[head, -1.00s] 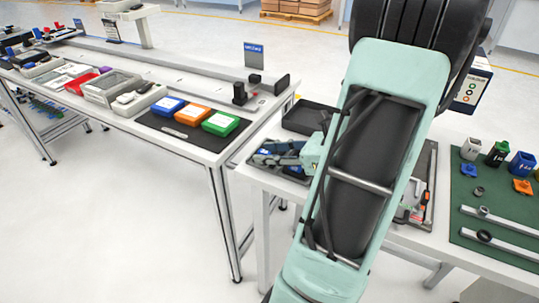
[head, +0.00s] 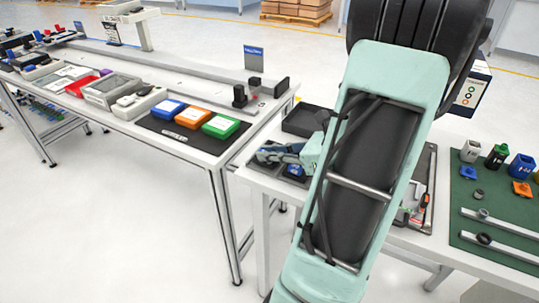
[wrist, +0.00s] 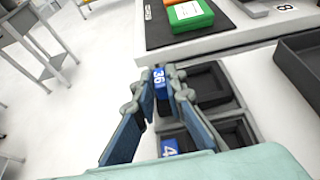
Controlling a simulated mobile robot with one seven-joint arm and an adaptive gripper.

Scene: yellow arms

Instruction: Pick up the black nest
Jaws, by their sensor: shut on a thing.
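A black nest of square compartments (wrist: 232,103) lies on the bench below my gripper in the wrist view. My gripper (wrist: 160,86) is shut on a blue piece marked with white digits (wrist: 159,78), at the nest's upper left corner. I cannot tell whether this piece stands clear of its compartment. A second blue piece (wrist: 170,148) sits in a lower compartment.
A black open tray (head: 303,121) stands beside the nest, also at the right in the wrist view (wrist: 303,62). Blue, orange and green boxes (head: 221,126) lie on the neighbouring bench (head: 205,152). A green mat (head: 500,215) with small parts is at the right.

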